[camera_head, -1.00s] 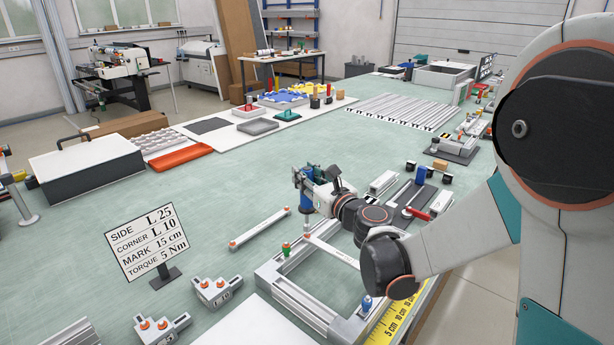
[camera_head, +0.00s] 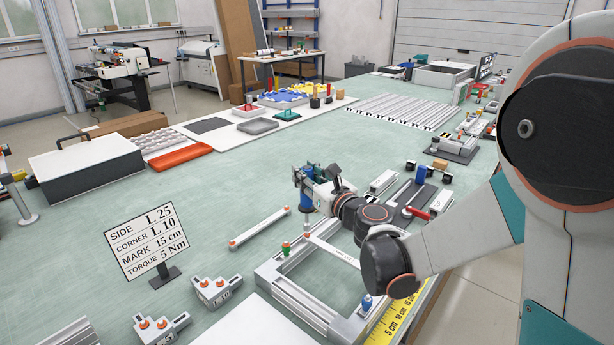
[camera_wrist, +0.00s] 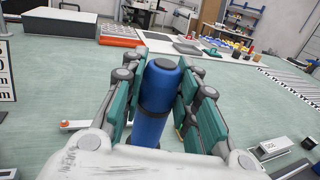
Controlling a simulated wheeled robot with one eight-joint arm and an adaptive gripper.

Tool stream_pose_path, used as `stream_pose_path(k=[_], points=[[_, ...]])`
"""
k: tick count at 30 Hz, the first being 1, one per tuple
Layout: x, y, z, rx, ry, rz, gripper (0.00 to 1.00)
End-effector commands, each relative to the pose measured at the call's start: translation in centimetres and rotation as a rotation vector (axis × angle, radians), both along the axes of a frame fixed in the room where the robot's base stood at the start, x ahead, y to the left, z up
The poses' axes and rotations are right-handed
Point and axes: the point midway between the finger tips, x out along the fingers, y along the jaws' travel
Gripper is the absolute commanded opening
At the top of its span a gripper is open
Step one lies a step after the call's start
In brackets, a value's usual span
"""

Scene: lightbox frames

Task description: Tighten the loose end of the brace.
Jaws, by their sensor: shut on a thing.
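My gripper (camera_wrist: 157,105) is shut on an upright blue cylindrical tool with a dark cap (camera_wrist: 160,95). In the head view the blue tool (camera_head: 304,199) stands just beyond the aluminium frame, near the far end of a slim light bar with orange ends (camera_head: 258,229), which may be the brace. The bar's left orange end (camera_wrist: 66,124) shows in the wrist view. I cannot tell whether the tool touches the bar. The aluminium frame (camera_head: 296,297) has a green knob (camera_head: 286,249) and a blue knob (camera_head: 366,302).
A sign (camera_head: 147,242) reads SIDE L 25, CORNER L 10, MARK 15 cm, TORQUE 5 Nm. Corner brackets with orange knobs (camera_head: 217,291) stand near it. A yellow ruler (camera_head: 391,325) lies along the front edge. A dark tool holder with a red handle (camera_head: 415,213) is right of my gripper.

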Motion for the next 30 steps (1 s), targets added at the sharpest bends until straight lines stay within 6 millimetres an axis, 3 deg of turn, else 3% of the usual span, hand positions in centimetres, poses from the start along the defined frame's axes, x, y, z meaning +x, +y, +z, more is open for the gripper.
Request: stream_pose_path(k=[30], points=[[0.0, 0.0, -1.3, 0.000, 0.000, 0.000, 0.00]])
